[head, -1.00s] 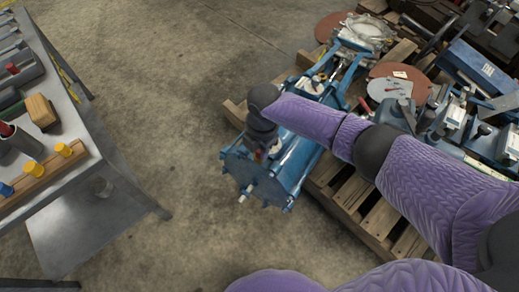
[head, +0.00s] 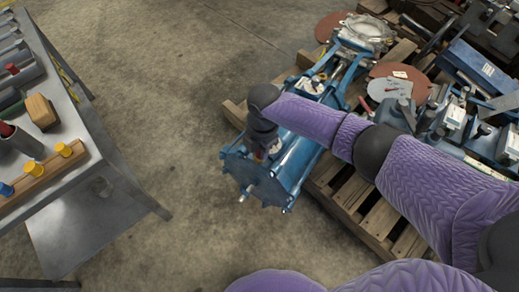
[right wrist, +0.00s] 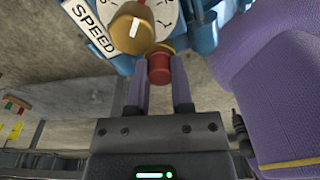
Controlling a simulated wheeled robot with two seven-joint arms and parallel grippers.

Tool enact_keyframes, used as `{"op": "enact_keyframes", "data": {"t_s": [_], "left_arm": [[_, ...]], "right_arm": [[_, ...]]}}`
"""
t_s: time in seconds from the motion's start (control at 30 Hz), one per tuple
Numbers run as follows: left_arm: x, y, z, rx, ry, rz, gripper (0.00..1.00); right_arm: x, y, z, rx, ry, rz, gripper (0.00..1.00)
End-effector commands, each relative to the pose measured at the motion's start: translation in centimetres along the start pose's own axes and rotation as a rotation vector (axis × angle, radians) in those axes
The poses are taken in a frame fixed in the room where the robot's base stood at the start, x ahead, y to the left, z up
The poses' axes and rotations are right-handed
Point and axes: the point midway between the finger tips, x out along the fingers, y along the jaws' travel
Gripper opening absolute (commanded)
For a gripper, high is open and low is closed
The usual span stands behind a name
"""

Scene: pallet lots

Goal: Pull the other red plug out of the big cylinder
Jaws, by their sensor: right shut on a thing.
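The big blue cylinder (head: 292,172) lies at the near left end of the pallet, its end plate towards the lower left. My right gripper (right wrist: 159,66) reaches down to it; in the head view the gripper (head: 270,152) is mostly hidden by my own wrist. In the right wrist view its two fingers are shut on a red plug (right wrist: 159,70). The plug appears to sit at the blue body, just below a brass knob (right wrist: 131,34). I cannot tell how deep it sits. My left gripper is out of view.
A grey table (head: 88,160) at the left holds grey cylinders with red ends and a wooden block with yellow pegs (head: 35,178). Other blue machine parts and discs crowd the wooden pallet (head: 352,212). Bare concrete floor lies between table and pallet.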

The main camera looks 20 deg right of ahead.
Motion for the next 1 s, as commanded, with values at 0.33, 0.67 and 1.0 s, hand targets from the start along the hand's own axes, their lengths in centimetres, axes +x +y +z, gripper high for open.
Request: {"op": "enact_keyframes", "data": {"t_s": [0.33,0.67,1.0], "left_arm": [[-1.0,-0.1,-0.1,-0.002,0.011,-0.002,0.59],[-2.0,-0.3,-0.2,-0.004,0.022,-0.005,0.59],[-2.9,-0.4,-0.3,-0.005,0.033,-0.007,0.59]], "right_arm": [[-1.5,0.1,0.0,0.000,-0.001,0.002,0.00],[-2.8,0.0,0.0,0.000,-0.001,0.002,0.00],[-4.2,0.0,0.0,0.000,0.000,0.002,0.00]]}}
